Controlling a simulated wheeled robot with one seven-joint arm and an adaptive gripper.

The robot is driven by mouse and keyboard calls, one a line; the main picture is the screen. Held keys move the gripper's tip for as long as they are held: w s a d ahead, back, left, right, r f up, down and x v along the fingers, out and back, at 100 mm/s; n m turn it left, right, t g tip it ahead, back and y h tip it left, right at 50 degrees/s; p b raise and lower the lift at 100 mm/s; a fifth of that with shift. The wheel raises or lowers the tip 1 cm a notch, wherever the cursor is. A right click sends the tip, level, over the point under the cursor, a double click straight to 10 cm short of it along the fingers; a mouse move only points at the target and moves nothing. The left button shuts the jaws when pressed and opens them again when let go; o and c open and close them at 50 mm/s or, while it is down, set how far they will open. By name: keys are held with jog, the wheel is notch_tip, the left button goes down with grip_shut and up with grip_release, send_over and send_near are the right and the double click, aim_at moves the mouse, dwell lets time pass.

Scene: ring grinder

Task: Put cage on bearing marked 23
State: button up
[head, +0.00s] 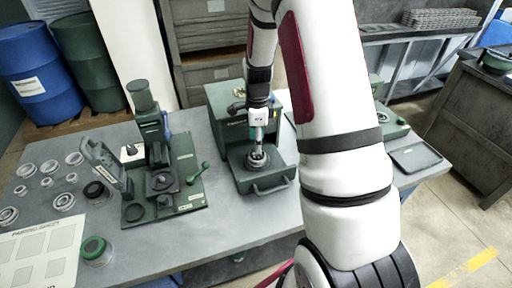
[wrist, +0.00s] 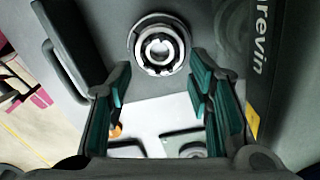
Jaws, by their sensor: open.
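My gripper (head: 257,142) points down over the tray of a green machine (head: 230,118) in the middle of the table. In the wrist view my gripper (wrist: 160,92) has its teal fingers spread wide, with nothing between them. A round metal bearing part (head: 258,160) sits on the tray just below the fingers. In the wrist view this part (wrist: 159,46) shows as concentric rings with notches around the inner ring, beyond the fingertips and apart from them. Several bearing rings (head: 62,201) lie on the left of the table. No number 23 is legible, and I cannot tell which piece is the cage.
A green lever press (head: 160,180) stands left of the tray machine. A marked sheet (head: 35,250) and a green-topped jar (head: 95,250) are at the front left. A dark tablet (head: 415,158) lies at the right. The front middle of the table (head: 205,230) is clear.

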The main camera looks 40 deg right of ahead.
jog(key=s+a+r+n+t+b, duration=0.1)
jog(key=a+r+n, duration=0.1)
jog(key=r, duration=0.5)
jog(key=s+a+r+n, duration=0.1)
jog(key=a+r+n, duration=0.15)
jog(key=r, duration=0.55)
jog(key=s+a+r+n+t, duration=0.2)
jog(key=s+a+r+n, duration=0.4)
jog(key=s+n, duration=0.3)
jog(key=s+a+r+n+t, duration=0.2)
jog(key=s+a+r+n, duration=0.4)
jog(key=s+n, duration=0.3)
jog(key=shift+s+a+n+t, duration=0.25)
jog(key=shift+a+n+t, duration=0.05)
jog(key=shift+a+n, duration=0.55)
